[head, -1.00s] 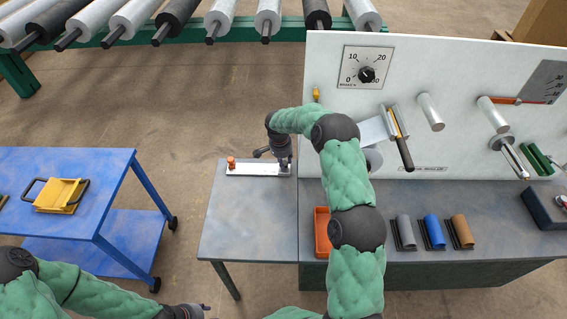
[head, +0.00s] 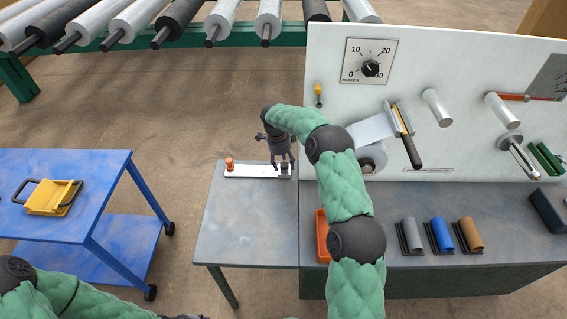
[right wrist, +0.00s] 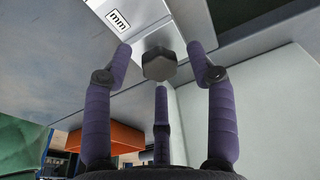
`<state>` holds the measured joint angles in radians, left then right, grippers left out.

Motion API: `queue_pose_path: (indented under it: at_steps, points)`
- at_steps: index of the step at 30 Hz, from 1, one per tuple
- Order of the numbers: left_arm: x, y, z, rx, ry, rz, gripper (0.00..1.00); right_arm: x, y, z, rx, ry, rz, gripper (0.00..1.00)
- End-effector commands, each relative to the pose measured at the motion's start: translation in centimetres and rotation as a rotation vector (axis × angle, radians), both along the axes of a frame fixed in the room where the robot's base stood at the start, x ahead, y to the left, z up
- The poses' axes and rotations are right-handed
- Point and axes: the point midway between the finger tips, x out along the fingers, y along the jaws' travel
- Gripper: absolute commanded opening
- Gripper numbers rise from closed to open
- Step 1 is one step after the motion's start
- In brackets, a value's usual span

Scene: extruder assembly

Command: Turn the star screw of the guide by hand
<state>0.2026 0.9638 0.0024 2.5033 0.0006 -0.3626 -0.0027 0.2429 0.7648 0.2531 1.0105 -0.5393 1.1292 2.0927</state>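The guide is a white strip (head: 250,171) lying on the left end of the grey table. An orange knob (head: 230,163) stands at its left end, and a dark star screw sits at its right end, mostly hidden behind my fingers in the head view. The right wrist view shows the screw as a dark, faceted head (right wrist: 159,64). My right gripper (head: 283,165) points down over it, its three purple fingers spread around the head with visible gaps. My left gripper (head: 188,317) is only partly visible at the bottom edge, so its state is unclear.
The white panel (head: 450,110) rises just right of the guide, with a dial (head: 371,68) and rollers. An orange tray (head: 322,240) lies on the table beside my right arm. A blue cart (head: 60,215) stands to the left.

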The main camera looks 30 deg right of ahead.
Motion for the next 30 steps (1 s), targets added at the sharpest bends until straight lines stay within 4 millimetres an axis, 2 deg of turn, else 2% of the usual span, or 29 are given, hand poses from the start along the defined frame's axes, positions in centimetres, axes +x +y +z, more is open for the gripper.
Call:
queue_pose_path:
  at_steps: [8,30]
  points:
    - [0.0,0.0,0.2,0.000,0.000,0.000,0.40,0.0,0.0,0.3,0.001,0.001,0.002,0.57]
    - [0.0,0.0,3.3,0.000,0.000,0.000,0.40,-0.1,0.0,6.0,0.001,0.002,0.003,0.57]
